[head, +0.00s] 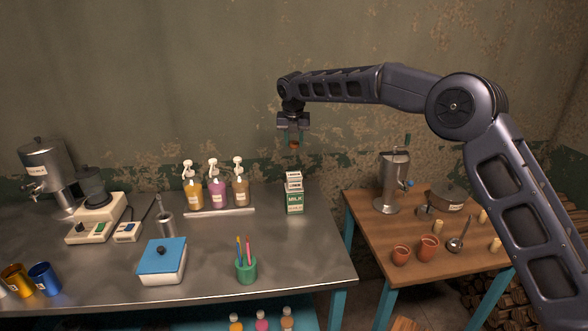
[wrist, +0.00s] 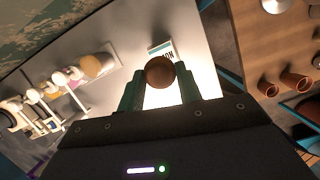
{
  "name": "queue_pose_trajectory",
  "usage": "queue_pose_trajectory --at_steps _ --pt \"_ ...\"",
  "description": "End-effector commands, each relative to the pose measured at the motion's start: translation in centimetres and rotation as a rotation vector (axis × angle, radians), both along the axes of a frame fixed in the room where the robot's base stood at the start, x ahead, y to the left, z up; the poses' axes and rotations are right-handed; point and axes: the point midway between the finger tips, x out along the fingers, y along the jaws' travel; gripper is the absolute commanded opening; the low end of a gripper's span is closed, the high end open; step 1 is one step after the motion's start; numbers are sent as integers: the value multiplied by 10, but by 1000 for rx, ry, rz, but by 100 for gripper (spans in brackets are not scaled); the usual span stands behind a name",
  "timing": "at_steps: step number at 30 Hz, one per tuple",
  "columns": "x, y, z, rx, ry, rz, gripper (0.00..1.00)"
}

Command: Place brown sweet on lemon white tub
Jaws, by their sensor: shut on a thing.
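My gripper (head: 293,137) hangs high in the air, above the area of the milk carton. Its green fingers are shut on a round brown sweet (wrist: 160,71), seen in the wrist view between the fingertips. The sweet also shows small below the fingers in the head view (head: 294,145). A white tub (head: 161,275) with a blue lid and a dark knob stands at the front of the metal table, left of my gripper. I see no lemon marking on it, so I cannot tell whether it is the lemon white tub.
A milk carton (head: 294,197) stands at the metal table's (head: 322,255) back right. Pump bottles (head: 216,193) stand on a tray to its left. A green pen cup (head: 246,270) is right of the tub. The wooden table (head: 372,226) holds an urn (head: 394,182) and clay cups (head: 428,247).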

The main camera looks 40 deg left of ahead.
Motion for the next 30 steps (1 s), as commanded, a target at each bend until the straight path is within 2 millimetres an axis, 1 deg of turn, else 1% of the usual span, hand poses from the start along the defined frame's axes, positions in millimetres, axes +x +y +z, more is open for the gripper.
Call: queue_pose_trajectory --at_steps 1,3,6,9,12,17,25,27,30 --pt "0 0 -12 -3 0 0 13" --pt "0 -1 -27 -4 0 0 13" --pt "0 0 -46 -3 0 0 13" --pt "0 0 -60 -1 0 0 13" --pt "0 0 -68 -1 0 -1 13" --pt "0 0 -75 -1 1 0 13" --pt "0 0 -109 -1 0 0 13" --pt "0 0 -112 0 0 -1 13" --pt "0 0 -112 2 0 -1 13"
